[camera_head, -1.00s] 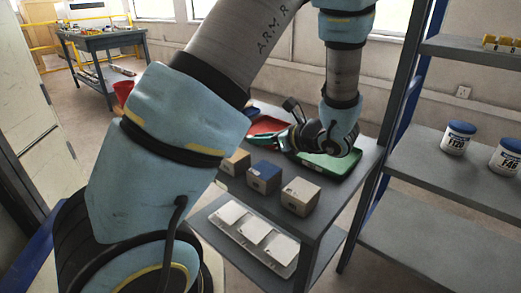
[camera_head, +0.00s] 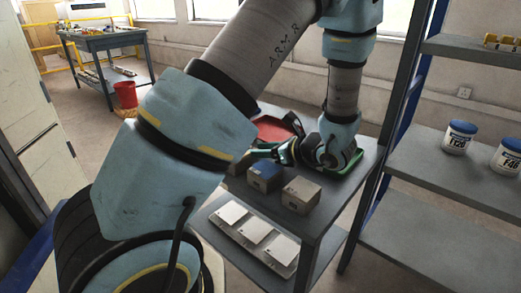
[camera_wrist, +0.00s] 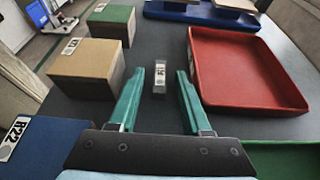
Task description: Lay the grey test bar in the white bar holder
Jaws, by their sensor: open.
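My gripper (camera_wrist: 160,74) is open in the wrist view, its two teal fingers apart over the dark table top. A small light grey piece with a dark-marked label (camera_wrist: 159,82) shows between and just beyond the fingertips. It may be the grey test bar seen end-on; I cannot tell for sure. Neither finger visibly touches it. In the head view my gripper (camera_head: 262,151) reaches left, low over the table, and its wrist hides much of the surface. I cannot pick out the white bar holder with certainty.
A red tray (camera_wrist: 197,80) lies right of the fingers, a blue tray (camera_wrist: 200,14) beyond. Tan (camera_wrist: 85,72), green (camera_wrist: 112,22) and blue (camera_wrist: 42,148) boxes stand left. White tiles (camera_head: 255,231) sit on the lower shelf. A green tray (camera_head: 352,160) is partly hidden.

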